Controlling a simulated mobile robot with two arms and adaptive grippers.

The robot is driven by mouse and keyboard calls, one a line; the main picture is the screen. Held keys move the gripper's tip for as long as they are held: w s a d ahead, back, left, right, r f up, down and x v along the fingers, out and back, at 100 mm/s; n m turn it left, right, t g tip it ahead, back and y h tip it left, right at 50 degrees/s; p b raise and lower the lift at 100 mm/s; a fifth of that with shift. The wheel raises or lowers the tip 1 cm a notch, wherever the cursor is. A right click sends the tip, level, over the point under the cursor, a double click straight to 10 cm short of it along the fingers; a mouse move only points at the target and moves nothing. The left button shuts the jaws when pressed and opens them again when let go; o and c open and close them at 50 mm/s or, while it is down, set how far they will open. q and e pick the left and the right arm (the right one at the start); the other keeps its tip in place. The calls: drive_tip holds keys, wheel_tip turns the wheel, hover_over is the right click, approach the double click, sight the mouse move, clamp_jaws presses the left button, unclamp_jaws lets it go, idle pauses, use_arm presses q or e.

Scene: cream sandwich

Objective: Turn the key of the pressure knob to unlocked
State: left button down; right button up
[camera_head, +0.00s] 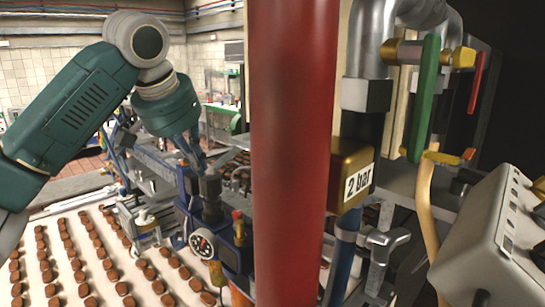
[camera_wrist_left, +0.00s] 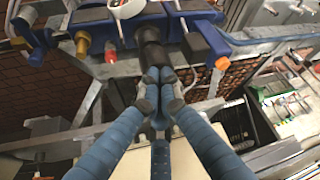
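The pressure knob (camera_head: 209,186) is a dark, upright cylinder on the blue pipework, above a round gauge (camera_head: 203,244). A dark cylinder in the left wrist view (camera_wrist_left: 152,45), just beyond the fingertips, looks like the same knob. Its key cannot be made out, and I cannot tell its lock position. My left gripper (camera_head: 194,158) reaches down from the upper left, with its tips close to the knob's top. In the left wrist view its blue fingers (camera_wrist_left: 160,90) converge and their grey tips are together. Whether anything is between them, or they touch the knob, is unclear. My right gripper is out of view.
A thick red post (camera_head: 290,150) stands right of the knob. Beyond it are a brass "2 bar" box (camera_head: 352,172), a green lever (camera_head: 424,98) and pipes. A conveyor (camera_head: 62,293) with rows of brown sweets lies at lower left.

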use_arm(q)
drive_tip(key=shift+w+d, duration=0.1)
drive_tip(key=shift+w, duration=0.05)
drive_tip(key=shift+p, duration=0.4)
idle(0.4)
drive_tip(key=shift+d, duration=0.45)
drive_tip(key=shift+s+d, duration=0.15)
drive_tip(key=shift+s, duration=0.15)
drive_tip(key=shift+s, duration=0.25)
wheel_tip(320, 180, up, 6)
idle(0.7)
